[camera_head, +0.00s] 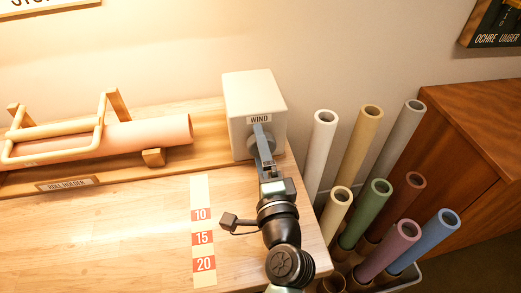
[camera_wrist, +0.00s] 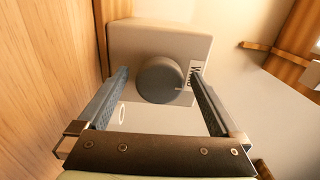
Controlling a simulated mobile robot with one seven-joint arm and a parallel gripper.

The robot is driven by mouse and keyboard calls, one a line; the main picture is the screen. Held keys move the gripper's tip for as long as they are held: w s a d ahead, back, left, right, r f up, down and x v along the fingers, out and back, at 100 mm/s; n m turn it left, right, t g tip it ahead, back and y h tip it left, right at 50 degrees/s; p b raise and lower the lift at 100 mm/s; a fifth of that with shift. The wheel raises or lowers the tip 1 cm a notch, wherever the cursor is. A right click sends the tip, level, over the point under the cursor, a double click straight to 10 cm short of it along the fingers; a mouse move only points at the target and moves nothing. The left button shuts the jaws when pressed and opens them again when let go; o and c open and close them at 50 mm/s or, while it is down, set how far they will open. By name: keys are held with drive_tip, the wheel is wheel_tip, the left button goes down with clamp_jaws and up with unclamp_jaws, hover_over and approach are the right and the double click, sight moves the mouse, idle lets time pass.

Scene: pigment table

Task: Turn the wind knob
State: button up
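The wind box (camera_head: 255,95) is a white box labelled "WIND" standing at the back right of the wooden table. In the wrist view the box (camera_wrist: 135,42) fills the upper middle, and its round grey knob (camera_wrist: 160,80) faces the camera. My gripper (camera_wrist: 160,80) is open, with one finger on each side of the knob. Gaps seem to show between the fingers and the knob; whether either finger touches it is not clear. In the head view my gripper (camera_head: 262,138) reaches the front of the box, and it mostly hides the knob.
A roll holder (camera_head: 68,184) with a pinkish roll (camera_head: 140,138) lies on the left of the table. A strip marked 10, 15, 20 (camera_head: 203,225) lies in front. Several coloured tubes (camera_head: 375,205) stand in a bin at right, beside a wooden cabinet (camera_head: 470,140).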

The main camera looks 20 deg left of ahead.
drive_tip(key=shift+s+d, duration=0.1)
drive_tip(key=b+v, duration=0.2)
drive_tip(key=v, duration=1)
drive_tip(key=shift+s+d, duration=0.2)
drive_tip(key=shift+s, duration=0.1)
drive_tip(key=w+d+r+n+t+h+p, duration=0.1)
drive_tip(key=w+d+r+n+t+p, duration=0.2)
drive_tip(key=r, duration=1.1)
drive_tip(key=w+r+n+t+h+p, duration=0.25)
drive_tip(key=w+r+n, duration=0.2)
drive_tip(key=r, duration=0.95)
drive_tip(key=s+d+r+n+t+h+p, duration=0.1)
drive_tip(key=s+d+r+t+h+p, duration=0.1)
drive_tip(key=r, duration=0.7)
drive_tip(key=s+d+r+n+t+h+p, duration=0.1)
drive_tip(key=s+d+r+t+h, duration=0.1)
drive_tip(key=r, duration=0.6)
drive_tip(key=s+d+r+n+t+h+p, duration=0.1)
drive_tip(key=s+d+r+t+h+p, duration=0.1)
drive_tip(key=r, duration=0.7)
drive_tip(key=shift+s+r+t+p, duration=0.3)
drive_tip(key=shift+s+t, duration=0.15)
drive_tip(key=shift+s, duration=0.65)
drive_tip(key=shift+a+n+h, duration=0.1)
drive_tip(key=shift+n+h, duration=0.15)
